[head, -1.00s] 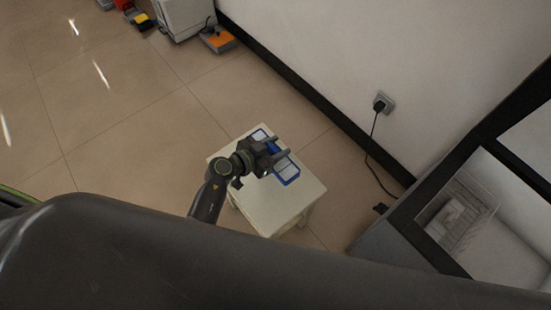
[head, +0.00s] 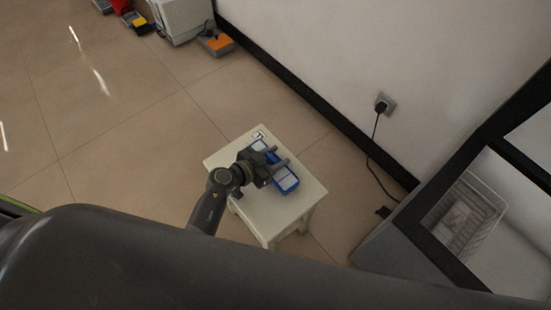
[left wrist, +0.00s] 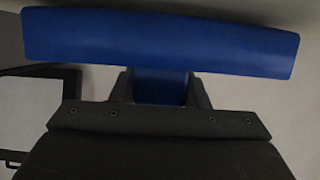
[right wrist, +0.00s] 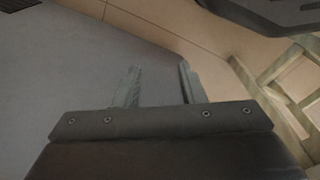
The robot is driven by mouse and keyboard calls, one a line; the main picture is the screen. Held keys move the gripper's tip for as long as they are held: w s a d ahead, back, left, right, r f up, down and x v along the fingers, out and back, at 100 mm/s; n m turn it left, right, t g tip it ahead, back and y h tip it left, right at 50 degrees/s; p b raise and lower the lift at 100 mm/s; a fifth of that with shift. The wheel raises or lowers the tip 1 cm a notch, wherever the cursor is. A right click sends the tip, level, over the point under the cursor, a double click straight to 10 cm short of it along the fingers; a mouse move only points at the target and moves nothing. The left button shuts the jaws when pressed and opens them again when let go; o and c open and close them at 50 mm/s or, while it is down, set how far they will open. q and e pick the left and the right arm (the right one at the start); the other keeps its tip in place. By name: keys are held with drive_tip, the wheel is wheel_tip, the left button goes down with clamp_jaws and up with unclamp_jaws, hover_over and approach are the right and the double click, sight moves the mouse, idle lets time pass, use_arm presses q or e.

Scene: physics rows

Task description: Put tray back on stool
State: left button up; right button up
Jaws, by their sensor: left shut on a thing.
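The blue tray (head: 286,184), with pale patches on it, is over the top of the cream stool (head: 270,213). My left gripper (head: 274,166) is shut on the tray near its middle and hides part of it. I cannot tell whether the tray touches the stool top. In the left wrist view the tray (left wrist: 160,44) is a long blue bar across the fingers. My right gripper (right wrist: 160,86) shows only in the right wrist view, open and empty, in front of a grey surface.
A small pale patch with a dark outline (head: 258,135) shows on the stool's far corner. A wall socket with a plug (head: 382,104) and hanging cable is right of the stool. A white basket (head: 468,215) lies at the right. Bare tiled floor (head: 120,130) is at the left.

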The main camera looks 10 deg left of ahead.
use_arm(q)
drive_tip(key=shift+f, duration=0.15)
use_arm(e)
drive_tip(key=shift+a+r, duration=0.1)
drive_tip(key=shift+r, duration=0.25)
use_arm(q)
drive_tip(key=shift+f, duration=0.15)
drive_tip(key=o, duration=1.2)
drive_tip(key=shift+r, duration=0.2)
drive_tip(key=shift+s+a, duration=0.15)
drive_tip(key=shift+s, duration=0.05)
drive_tip(key=p+v, duration=0.3)
drive_tip(key=v, duration=0.8)
drive_tip(key=shift+s+a+r+p, duration=0.1)
drive_tip(key=shift+s+p, duration=0.15)
drive_tip(key=shift+p, duration=0.1)
use_arm(e)
drive_tip(key=s+d+f, duration=0.2)
drive_tip(key=s+f, duration=0.1)
drive_tip(key=f, duration=0.5)
drive_tip(key=shift+s+d+f+h, duration=0.15)
drive_tip(key=shift+s+f+h, duration=0.05)
drive_tip(key=shift+f+h, duration=0.1)
